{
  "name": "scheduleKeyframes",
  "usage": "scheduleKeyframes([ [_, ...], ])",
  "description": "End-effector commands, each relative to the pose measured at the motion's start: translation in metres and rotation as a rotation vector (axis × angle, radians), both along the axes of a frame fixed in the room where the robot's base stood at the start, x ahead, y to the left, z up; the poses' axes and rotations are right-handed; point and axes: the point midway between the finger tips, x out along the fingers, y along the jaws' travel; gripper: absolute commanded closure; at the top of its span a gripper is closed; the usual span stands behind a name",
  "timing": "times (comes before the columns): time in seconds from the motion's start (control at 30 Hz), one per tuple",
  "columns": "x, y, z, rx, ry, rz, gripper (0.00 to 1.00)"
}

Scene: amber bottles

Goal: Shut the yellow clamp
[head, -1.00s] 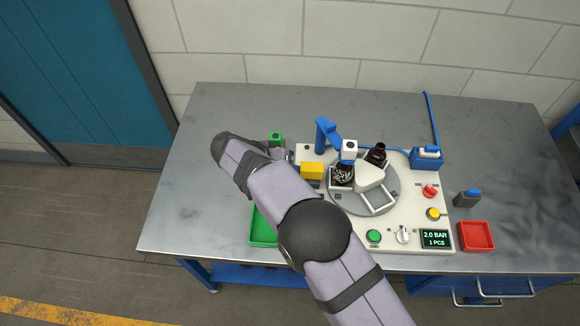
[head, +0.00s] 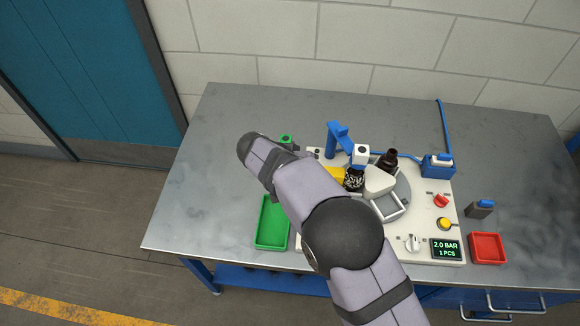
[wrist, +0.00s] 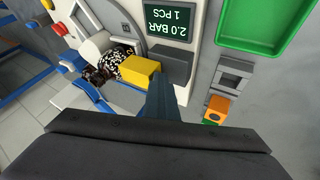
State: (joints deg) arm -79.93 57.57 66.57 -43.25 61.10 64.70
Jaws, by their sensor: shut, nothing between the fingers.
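The yellow clamp block (head: 338,174) is partly hidden behind my arm in the head view. It lies up against the bottle with the black-and-white label (head: 354,180), on the turntable's left side. In the wrist view the yellow block (wrist: 139,70) overlaps the labelled bottle (wrist: 121,54), with a dark grey block (wrist: 177,64) beside it. I cannot tell whether the clamp is fully shut. My gripper (wrist: 160,86) is shut and empty, its tips right by the yellow block. My arm hides most of the gripper in the head view.
A blue post (head: 335,140) and a dark bottle (head: 388,160) stand near the clamp. A green tray (head: 270,225) is at the left, a red tray (head: 487,248) at the right. The display (head: 446,249) reads 2.0 BAR, 1 PCS. The table's left side is clear.

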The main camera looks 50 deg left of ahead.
Motion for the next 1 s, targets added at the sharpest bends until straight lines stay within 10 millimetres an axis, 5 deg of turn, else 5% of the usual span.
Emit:
scheduleKeyframes([
  [0.4,-0.03,0.03,-0.003,0.002,0.0,0.003,1.0],
  [0.7,-0.067,0.034,0.047,0.007,0.0,0.004,1.0],
  [1.0,-0.087,0.036,0.075,0.005,0.001,0.003,1.0],
])
